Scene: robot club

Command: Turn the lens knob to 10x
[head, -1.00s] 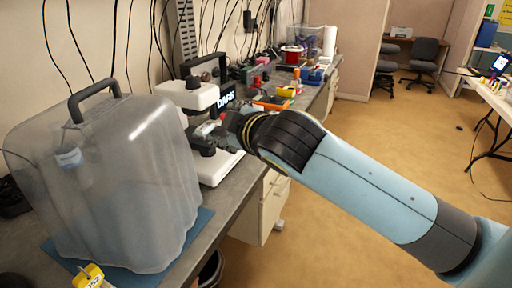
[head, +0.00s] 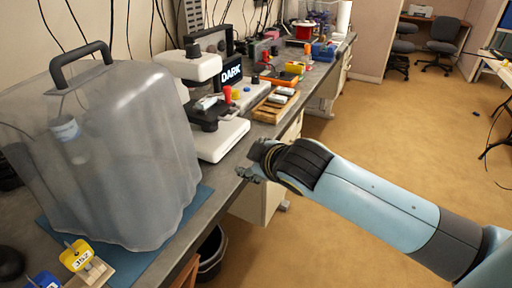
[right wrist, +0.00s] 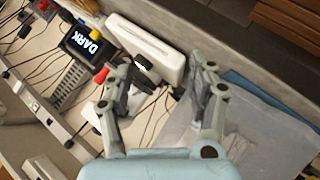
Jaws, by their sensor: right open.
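A white and black microscope-like device (head: 220,140) stands on the bench in the head view, with a white head over a black stage. My left gripper is out of view.
A large translucent cover with a black handle (head: 110,150) stands left of the device on a blue mat (head: 200,200). A wooden tray (head: 268,110) and other items line the bench to the right.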

